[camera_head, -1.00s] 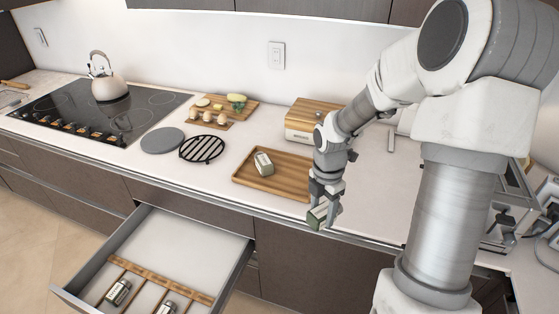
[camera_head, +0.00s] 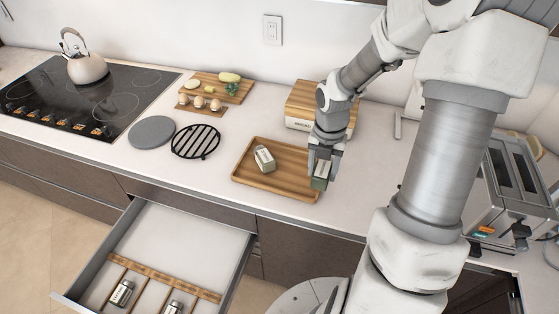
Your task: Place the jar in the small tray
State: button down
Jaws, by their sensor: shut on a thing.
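The small wooden tray (camera_head: 285,181) lies on the counter near its front edge. One jar (camera_head: 264,158) with a pale label lies tipped over in the left part of the tray. My gripper (camera_head: 322,177) is shut on another jar (camera_head: 320,183), greenish at its lower end. The held jar is at the tray's right edge. I cannot tell whether it touches the tray. Two more jars lie in the open drawer: the left drawer jar (camera_head: 121,293) and the right drawer jar (camera_head: 173,307), which is partly cut off.
The open drawer (camera_head: 180,240) juts out below the counter. A bread box (camera_head: 302,103) stands behind the tray. A black trivet (camera_head: 196,141) and grey round plate (camera_head: 152,132) lie to the left. A toaster (camera_head: 505,190) stands at right. The tray's middle is clear.

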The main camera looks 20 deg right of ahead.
send_over(299, 175)
notch_tip(299, 175, down, 7)
jog(key=shift+r+p, duration=0.1)
jog(key=shift+p, duration=0.2)
jog(key=shift+f+p, duration=0.3)
jog(key=shift+f, duration=1.75)
jog(key=shift+f, duration=0.1)
jog(key=shift+f, duration=0.15)
jog(key=shift+c, duration=1)
grip_release()
jog(key=shift+r, duration=0.2)
notch_tip(299, 175, up, 12)
jog(key=b, duration=0.1)
